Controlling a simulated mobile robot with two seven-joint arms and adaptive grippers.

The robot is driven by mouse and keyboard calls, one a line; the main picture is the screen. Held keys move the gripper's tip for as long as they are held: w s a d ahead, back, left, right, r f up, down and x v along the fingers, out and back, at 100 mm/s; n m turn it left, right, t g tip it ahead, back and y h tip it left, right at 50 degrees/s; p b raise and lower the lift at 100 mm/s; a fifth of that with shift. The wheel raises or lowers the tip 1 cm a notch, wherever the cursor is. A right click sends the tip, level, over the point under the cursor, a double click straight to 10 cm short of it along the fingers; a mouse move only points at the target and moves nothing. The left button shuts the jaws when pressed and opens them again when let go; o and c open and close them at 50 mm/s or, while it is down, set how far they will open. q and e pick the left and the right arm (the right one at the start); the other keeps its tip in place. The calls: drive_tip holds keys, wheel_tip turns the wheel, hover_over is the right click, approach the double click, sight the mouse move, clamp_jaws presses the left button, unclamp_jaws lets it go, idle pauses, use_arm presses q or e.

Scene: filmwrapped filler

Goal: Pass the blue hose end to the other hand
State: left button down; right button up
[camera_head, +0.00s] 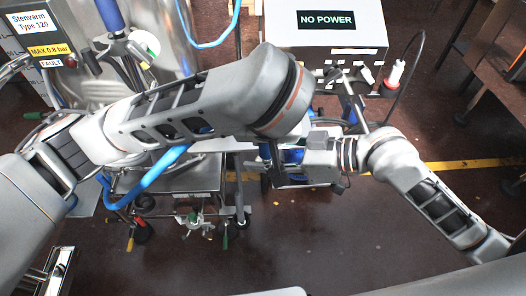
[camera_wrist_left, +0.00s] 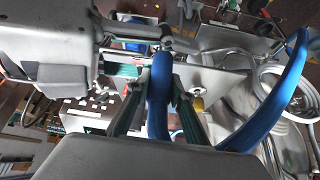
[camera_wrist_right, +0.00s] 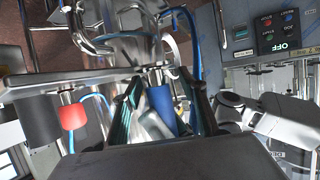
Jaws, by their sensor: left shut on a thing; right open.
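The blue hose (camera_head: 158,168) shows in the head view, curving below my left forearm. In the left wrist view the blue hose end (camera_wrist_left: 160,92) lies between the green-lined fingers of my left gripper (camera_wrist_left: 158,100), which is shut on it. My right gripper (camera_head: 283,165) is open near it, partly covered by my left wrist in the head view. In the right wrist view the open fingers of my right gripper (camera_wrist_right: 165,105) stand either side of a blue cylindrical piece (camera_wrist_right: 160,105), likely the hose end. I cannot tell whether they touch it. The left fingertips are hidden in the head view.
A white box marked NO POWER (camera_head: 326,40) stands behind the grippers. A steel machine (camera_head: 150,60) with a gauge and labels is at the upper left. A metal cart (camera_head: 165,180) stands below my left arm. The dark floor at the lower right is clear.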

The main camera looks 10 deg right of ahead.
clamp_jaws()
use_arm(q)
drive_tip(key=c, duration=1.7)
unclamp_jaws()
use_arm(e)
drive_tip(key=shift+r, duration=0.1)
use_arm(q)
drive_tip(key=shift+r, duration=0.1)
